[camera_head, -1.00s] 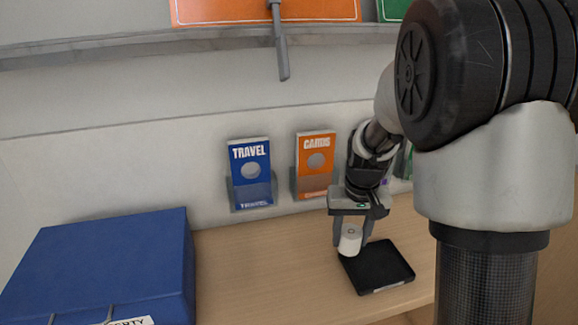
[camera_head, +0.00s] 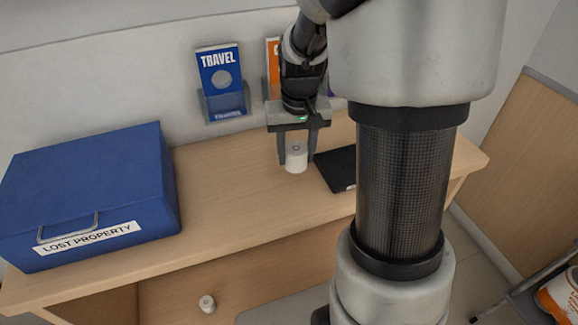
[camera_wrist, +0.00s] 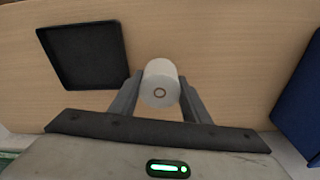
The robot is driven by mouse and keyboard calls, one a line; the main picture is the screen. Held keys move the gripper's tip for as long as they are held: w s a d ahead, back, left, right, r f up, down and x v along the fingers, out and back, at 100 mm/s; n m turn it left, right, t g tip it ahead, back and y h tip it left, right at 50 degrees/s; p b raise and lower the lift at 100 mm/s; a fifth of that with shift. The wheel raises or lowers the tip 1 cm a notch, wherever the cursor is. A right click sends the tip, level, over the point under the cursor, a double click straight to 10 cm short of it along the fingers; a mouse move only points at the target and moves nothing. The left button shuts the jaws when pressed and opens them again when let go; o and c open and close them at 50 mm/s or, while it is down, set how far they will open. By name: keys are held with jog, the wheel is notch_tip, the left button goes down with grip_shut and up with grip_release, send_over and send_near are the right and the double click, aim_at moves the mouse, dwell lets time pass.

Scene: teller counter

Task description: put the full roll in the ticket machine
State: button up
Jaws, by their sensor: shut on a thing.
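A white paper roll (camera_head: 296,158) with a ring-shaped core end is held between the two fingers of my gripper (camera_head: 296,154). It also shows in the wrist view (camera_wrist: 160,85), clamped from both sides. My gripper points down over the wooden counter, with the roll left of the black tray. Whether the roll touches the counter is hard to tell. No ticket machine can be made out in either view.
The black tray (camera_head: 334,166) lies empty on the counter (camera_head: 225,190), partly behind my arm. A blue lost property box (camera_head: 90,190) stands at the left. Leaflet holders (camera_head: 225,105) line the back wall. A small white round thing (camera_head: 207,303) is low at the front.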

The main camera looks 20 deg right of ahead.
aim_at(295, 166)
jog(key=shift+f, duration=2.1)
jog(key=shift+f, duration=0.1)
jog(key=o, duration=0.7)
jog(key=shift+f+b, duration=0.1)
jog(key=shift+b, duration=0.2)
jog(key=o, duration=0.5)
